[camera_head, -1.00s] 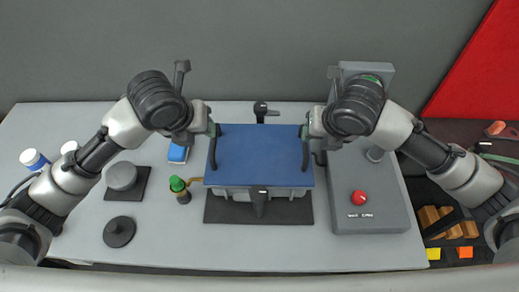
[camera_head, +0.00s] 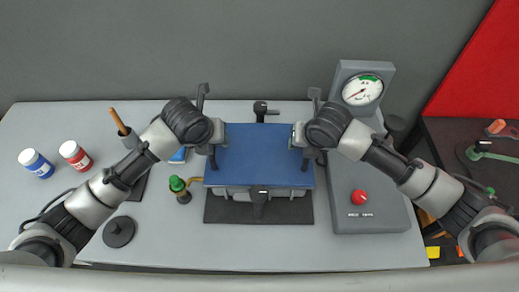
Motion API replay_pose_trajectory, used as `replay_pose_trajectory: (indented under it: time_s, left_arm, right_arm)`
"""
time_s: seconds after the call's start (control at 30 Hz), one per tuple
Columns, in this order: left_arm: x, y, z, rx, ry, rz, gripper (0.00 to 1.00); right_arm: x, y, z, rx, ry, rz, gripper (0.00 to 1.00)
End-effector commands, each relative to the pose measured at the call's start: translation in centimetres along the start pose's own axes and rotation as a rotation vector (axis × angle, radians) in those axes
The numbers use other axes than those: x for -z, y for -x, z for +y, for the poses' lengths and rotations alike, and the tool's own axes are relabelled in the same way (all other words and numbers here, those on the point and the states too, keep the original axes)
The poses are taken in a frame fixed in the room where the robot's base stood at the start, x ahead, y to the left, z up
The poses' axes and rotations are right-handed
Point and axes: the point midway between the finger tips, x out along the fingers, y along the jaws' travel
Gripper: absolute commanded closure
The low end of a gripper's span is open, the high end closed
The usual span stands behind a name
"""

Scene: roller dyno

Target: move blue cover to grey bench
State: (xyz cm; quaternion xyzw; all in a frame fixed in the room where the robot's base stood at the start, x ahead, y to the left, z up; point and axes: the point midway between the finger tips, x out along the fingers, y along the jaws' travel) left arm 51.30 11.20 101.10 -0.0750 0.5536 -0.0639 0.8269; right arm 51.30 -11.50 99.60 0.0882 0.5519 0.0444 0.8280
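The blue cover (camera_head: 259,158) is a flat, level panel on top of a grey boxy unit (camera_head: 233,194), which stands on a dark base plate. It has a dark handle at each side edge, partly hidden by my grippers. The grey bench (camera_head: 300,249) is the large light table under all of this. My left gripper (camera_head: 219,134) is at the cover's upper left edge, over the left handle. My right gripper (camera_head: 299,136) is at its upper right edge, over the right handle. The fingers are too hidden to show whether either grips its handle.
A grey console with a gauge (camera_head: 361,90) and red button (camera_head: 360,197) stands right of the cover. A green-topped bottle (camera_head: 178,186), black disc (camera_head: 118,232), blue jar (camera_head: 35,163) and red jar (camera_head: 75,155) are on the left. The bench's front strip is clear.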

Motion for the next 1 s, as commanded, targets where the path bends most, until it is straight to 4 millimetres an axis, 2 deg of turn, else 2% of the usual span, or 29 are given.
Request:
replay_pose_trajectory:
  time_s: [0.07, 0.37, 1.0]
  left_arm:
    - [0.01, 0.01, -0.01, 0.000, 0.000, 0.000, 0.54]
    - [0.00, 0.03, 0.00, 0.000, 0.000, 0.000, 1.00]
    - [-0.26, 0.48, -0.09, 0.001, 0.001, -0.003, 1.00]
  right_arm:
    - [0.00, 0.02, 0.01, 0.000, 0.000, 0.000, 0.53]
    - [-0.01, 0.05, 0.01, 0.000, 0.000, 0.000, 0.99]
    - [-0.29, 0.50, 0.11, -0.001, 0.000, -0.004, 1.00]
